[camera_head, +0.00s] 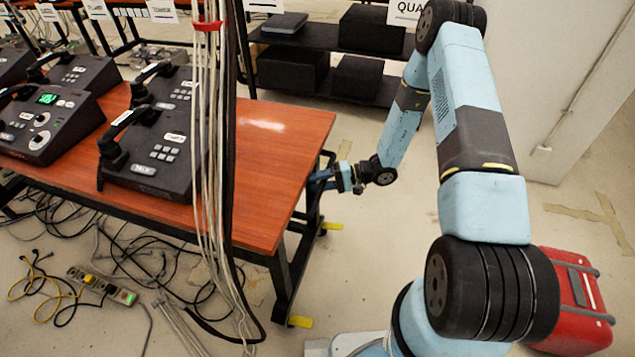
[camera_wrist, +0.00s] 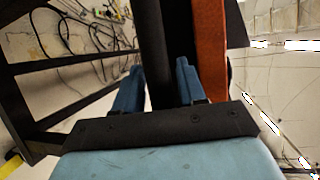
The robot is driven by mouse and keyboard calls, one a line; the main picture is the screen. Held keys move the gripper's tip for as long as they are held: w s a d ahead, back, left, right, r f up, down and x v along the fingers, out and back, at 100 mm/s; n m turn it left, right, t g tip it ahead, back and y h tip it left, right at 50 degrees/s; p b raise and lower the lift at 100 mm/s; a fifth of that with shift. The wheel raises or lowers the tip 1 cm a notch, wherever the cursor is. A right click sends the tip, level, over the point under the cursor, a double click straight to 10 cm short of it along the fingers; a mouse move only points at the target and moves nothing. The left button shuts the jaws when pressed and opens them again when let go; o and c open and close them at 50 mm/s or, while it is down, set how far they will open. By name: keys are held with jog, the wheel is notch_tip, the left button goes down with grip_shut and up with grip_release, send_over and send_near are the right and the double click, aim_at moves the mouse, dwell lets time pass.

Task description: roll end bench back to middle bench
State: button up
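The end bench (camera_head: 262,190) has a red-brown top, a black frame and yellow tabs at its feet. Several black desk phones (camera_head: 150,170) stand on it. My gripper (camera_head: 325,183) is at the bench's right end, low beside the top's edge. The bench top's edge (camera_wrist: 212,60) shows just to the right. Another bench (camera_head: 120,45), at the upper left behind it, may be the middle bench; a gap separates them.
Loose cables (camera_head: 130,255) and a power strip (camera_head: 100,285) lie on the floor under and before the bench. A cable bundle (camera_head: 210,130) hangs in front. A black shelf (camera_head: 325,37) stands behind. A red case (camera_head: 575,300) is at the lower right. Floor right of the bench is open.

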grip_shut()
dwell(0.4)
